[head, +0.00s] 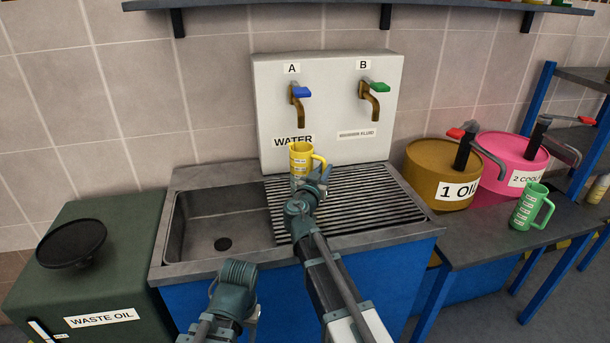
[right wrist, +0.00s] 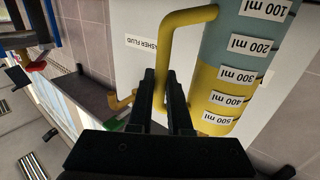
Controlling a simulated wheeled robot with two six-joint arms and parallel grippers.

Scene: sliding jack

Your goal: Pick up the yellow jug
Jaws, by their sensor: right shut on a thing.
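The yellow jug (head: 299,158) is in front of the white tap panel in the head view, below tap A and above the drainer side of the sink. My right gripper (head: 320,176) is at its handle side and hides its lower part. In the right wrist view, which is upside down, the fingers (right wrist: 164,82) are shut on the handle of the jug (right wrist: 218,82). The jug's white volume labels show, and its wall looks grey-teal around the 100 and 200 ml marks. I cannot tell whether its base touches the drainer. My left gripper's fingers are not visible.
Tap A (head: 299,105) with a blue lever and tap B (head: 371,97) with a green lever stick out above the sink (head: 200,220). A green jug (head: 527,206), a brown oil drum (head: 440,175) and a pink drum (head: 510,160) stand right. A waste oil tank (head: 120,260) stands left.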

